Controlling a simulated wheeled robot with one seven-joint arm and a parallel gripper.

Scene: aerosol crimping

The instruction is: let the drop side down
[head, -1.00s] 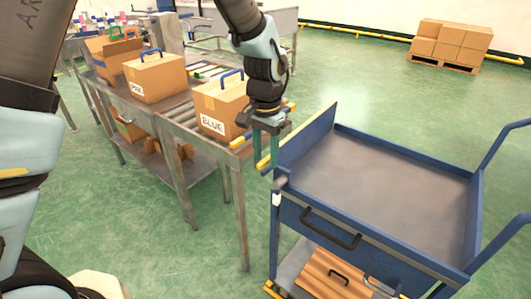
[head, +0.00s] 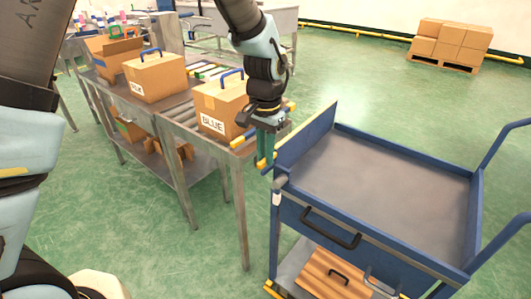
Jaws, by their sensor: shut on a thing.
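The blue cart (head: 400,253) stands at the right, with a grey tray-like top. Its drop side (head: 306,138) is the left wall, with a yellow top edge, and it stands up facing the conveyor table. My gripper (head: 264,158) points down at the near end of this wall, beside the cart's near left corner. Its green fingers are shut on a small yellow handle (head: 262,164), which they mostly hide. A grey cylindrical knob (head: 280,184) sits just below on the corner post. Whether the side is latched cannot be told.
A drawer handle (head: 330,228) juts from the cart's front. The cart top is empty.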

